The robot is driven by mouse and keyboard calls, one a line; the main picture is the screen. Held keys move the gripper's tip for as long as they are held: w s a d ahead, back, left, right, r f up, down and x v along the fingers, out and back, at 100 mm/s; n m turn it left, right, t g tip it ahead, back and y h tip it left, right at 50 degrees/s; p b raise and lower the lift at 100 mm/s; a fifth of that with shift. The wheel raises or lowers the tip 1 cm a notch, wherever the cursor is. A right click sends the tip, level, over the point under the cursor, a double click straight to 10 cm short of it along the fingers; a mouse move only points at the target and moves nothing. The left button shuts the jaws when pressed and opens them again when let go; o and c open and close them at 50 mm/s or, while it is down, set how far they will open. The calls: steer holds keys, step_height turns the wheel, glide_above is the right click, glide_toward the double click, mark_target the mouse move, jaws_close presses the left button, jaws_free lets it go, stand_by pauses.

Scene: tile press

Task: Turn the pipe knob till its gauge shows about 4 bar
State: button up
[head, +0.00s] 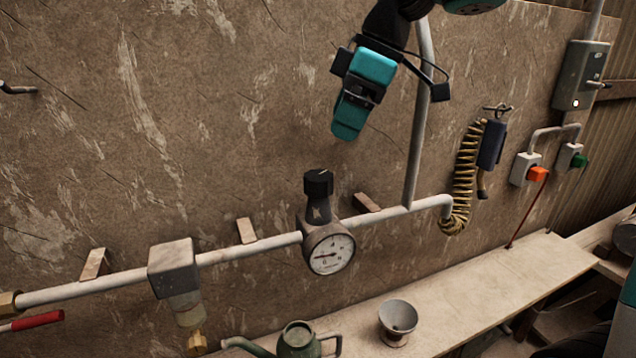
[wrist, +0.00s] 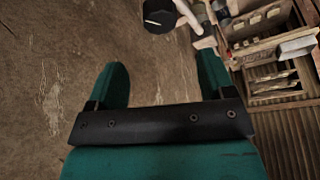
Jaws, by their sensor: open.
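The black pipe knob (head: 318,183) stands on top of the regulator on the wall pipe. The round white gauge (head: 331,254) hangs just below it, with a thin needle; its reading is too small to tell. My gripper (head: 345,133) is above and a little right of the knob, apart from it, pointing down. In the wrist view my gripper (wrist: 163,80) shows two teal fingers spread apart with nothing between them. The knob also shows in the wrist view (wrist: 160,14), at the top edge beyond the fingertips. The gauge face is not readable there.
A grey pipe (head: 110,283) runs along the wall, with a filter block (head: 172,267) at left. A vertical pipe (head: 418,130) rises behind my arm. A coiled hose (head: 466,170) hangs at right. A watering can (head: 298,342) and a funnel (head: 397,318) stand on the bench (head: 480,290).

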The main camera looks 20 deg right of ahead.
mark_target(319, 174)
steer(key=p+x, duration=0.1)
steer(key=x, duration=1)
steer(key=c, duration=0.9)
